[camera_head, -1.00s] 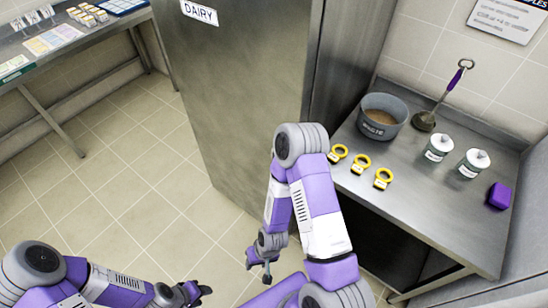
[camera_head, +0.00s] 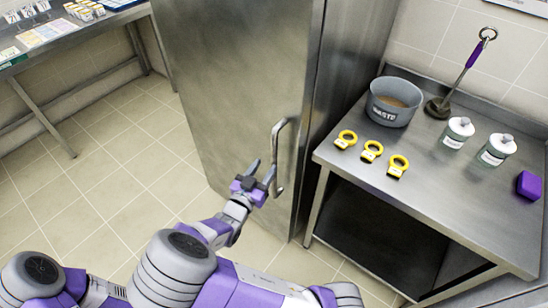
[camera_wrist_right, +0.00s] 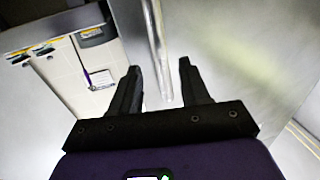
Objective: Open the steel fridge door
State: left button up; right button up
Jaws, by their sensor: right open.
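The steel fridge door (camera_head: 225,100) stands shut in the head view. Its vertical bar handle (camera_head: 280,155) is near the door's right edge. My right gripper (camera_head: 262,172) is open, just left of the handle's lower part. In the right wrist view, the handle (camera_wrist_right: 155,45) runs down between the directions of the two open fingers (camera_wrist_right: 158,80). It appears beyond the fingertips; I cannot tell whether they touch it.
The tiled floor (camera_head: 110,170) left of the fridge is clear.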

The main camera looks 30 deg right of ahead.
aim_at(272, 155)
jog(key=shift+w+d+r, duration=0.1)
jog(key=shift+w+d, duration=0.05)
jog(key=shift+d, duration=0.15)
jog(key=b+x, duration=0.2)
jog(key=x, duration=0.4)
jog(key=shift+w+d, duration=0.25)
jog(key=shift+d, duration=0.05)
jog(key=shift+c, duration=0.4)
grip_shut()
